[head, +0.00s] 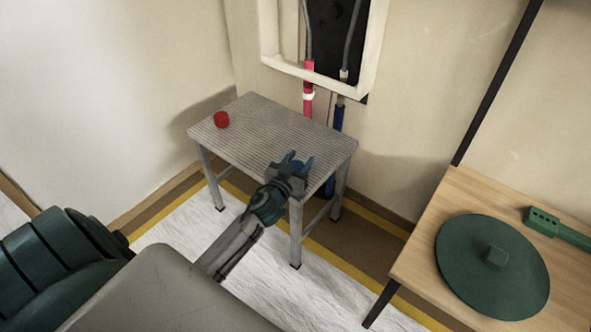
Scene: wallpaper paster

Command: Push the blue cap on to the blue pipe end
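My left gripper (297,161) is over the right part of the small grey table, its fingers apart and pointing away from me. A small blue patch between and beside the fingers looks like the blue cap (297,164); the gripper mostly hides it, and I cannot tell whether the fingers press on it. The blue pipe (339,119) hangs upright from the wall opening behind the table, a short way to the right of the gripper and apart from it. The table edge partly hides its lower part. My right gripper is not in view.
The grey ribbed table (250,125) bears a red cap (221,119) at its far left. A red pipe (308,88) hangs left of the blue one under the framed wall opening (372,60). A wooden table (455,195) at right bears a green disc (465,275) and a green tool (545,221).

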